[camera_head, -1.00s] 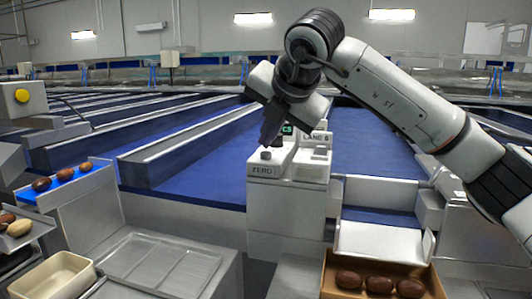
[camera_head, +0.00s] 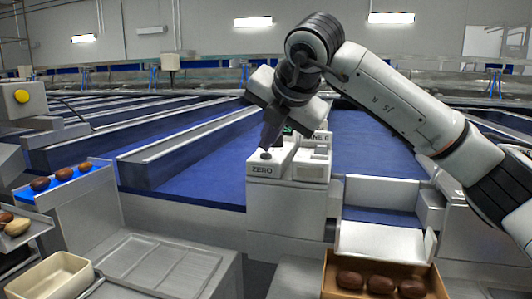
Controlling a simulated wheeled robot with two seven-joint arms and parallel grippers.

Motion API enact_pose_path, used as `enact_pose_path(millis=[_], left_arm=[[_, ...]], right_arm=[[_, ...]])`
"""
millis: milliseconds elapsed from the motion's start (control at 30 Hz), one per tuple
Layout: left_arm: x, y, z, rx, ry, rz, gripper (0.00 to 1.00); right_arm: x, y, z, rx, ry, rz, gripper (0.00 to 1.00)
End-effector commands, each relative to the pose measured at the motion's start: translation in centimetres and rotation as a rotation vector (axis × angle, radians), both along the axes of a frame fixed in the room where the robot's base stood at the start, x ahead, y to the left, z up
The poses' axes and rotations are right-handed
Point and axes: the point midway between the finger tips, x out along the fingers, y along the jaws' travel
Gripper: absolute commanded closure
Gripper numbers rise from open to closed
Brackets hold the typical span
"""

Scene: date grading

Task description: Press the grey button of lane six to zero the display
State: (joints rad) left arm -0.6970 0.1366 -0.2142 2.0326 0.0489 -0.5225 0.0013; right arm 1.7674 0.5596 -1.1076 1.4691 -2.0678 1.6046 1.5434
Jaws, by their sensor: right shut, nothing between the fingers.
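The grey button (camera_head: 265,155) sits on top of a white box marked ZERO (camera_head: 262,171), on a white pedestal in the middle of the view. My right gripper (camera_head: 267,146) is shut and empty, pointing down with its tips at the button. Whether the tips touch it I cannot tell. Behind the box stands a lane sign (camera_head: 321,137) ending in 6, its left part hidden by my gripper. The green display (camera_head: 287,131) is mostly hidden behind my gripper. My left gripper is not in view.
A cardboard box (camera_head: 328,282) with several dark dates stands at the lower right, below a white chute (camera_head: 380,240). At left are a lit blue date tray (camera_head: 98,172), a cream bin (camera_head: 50,280) and a yellow button (camera_head: 21,96). Blue conveyor lanes (camera_head: 200,183) run behind.

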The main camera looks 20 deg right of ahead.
Motion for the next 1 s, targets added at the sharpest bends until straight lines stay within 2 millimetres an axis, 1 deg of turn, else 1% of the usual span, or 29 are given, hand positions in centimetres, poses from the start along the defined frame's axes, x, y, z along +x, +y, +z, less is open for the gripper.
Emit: enact_pose_path(millis=[233,600,900,1000], left_arm=[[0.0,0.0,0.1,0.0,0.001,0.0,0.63],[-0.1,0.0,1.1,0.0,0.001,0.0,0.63],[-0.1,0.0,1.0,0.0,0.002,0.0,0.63],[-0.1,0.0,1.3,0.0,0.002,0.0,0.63]], right_arm=[[0.0,0.0,-0.1,-0.001,0.004,0.001,1.0],[0.0,0.1,1.6,0.0,0.004,0.001,1.0],[0.0,0.0,1.7,-0.001,0.002,0.0,1.0],[0.0,0.0,2.0,0.0,0.001,0.0,1.0]])
